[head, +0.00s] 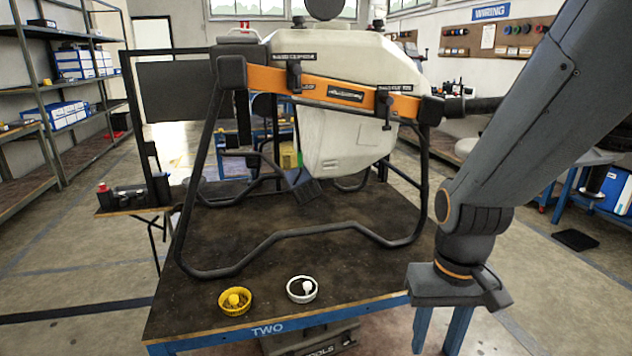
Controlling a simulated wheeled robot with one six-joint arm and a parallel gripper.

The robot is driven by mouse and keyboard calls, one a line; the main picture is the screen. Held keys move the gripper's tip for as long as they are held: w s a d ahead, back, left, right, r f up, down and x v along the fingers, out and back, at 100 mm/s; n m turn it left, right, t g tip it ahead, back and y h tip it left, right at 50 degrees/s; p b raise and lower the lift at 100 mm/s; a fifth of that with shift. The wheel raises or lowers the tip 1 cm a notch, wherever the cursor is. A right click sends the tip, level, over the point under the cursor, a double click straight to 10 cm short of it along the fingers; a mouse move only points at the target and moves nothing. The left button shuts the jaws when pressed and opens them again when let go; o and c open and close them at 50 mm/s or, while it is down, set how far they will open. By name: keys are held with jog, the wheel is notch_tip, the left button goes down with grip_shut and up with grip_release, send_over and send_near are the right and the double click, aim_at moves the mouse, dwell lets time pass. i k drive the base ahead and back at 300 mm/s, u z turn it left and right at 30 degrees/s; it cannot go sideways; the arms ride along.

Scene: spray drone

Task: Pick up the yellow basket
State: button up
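The yellow basket (235,302) is a small round basket with something yellow inside. It sits upright near the front edge of the dark table (330,206), left of the word "TWO". A similar white basket (302,289) with a white piece inside stands to its right, apart from it. My gripper (460,300) is at the right, beside the table's front right corner, well to the right of both baskets. Its fingers are hidden or not distinct, so I cannot tell whether it is open or shut. I see nothing held in it.
A large spray drone with a white tank (345,140), orange bar and black tubular legs (310,235) stands on the table behind the baskets. A side shelf (130,205) with small items is at the left. Shelving (45,115) lines the left wall. The floor at left is open.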

aim_at(234, 302)
jog(key=z, duration=0.15)
jog(key=k, duration=0.4)
jog(key=u, duration=0.9)
jog(key=i, duration=1.1)
jog(key=z, duration=0.15)
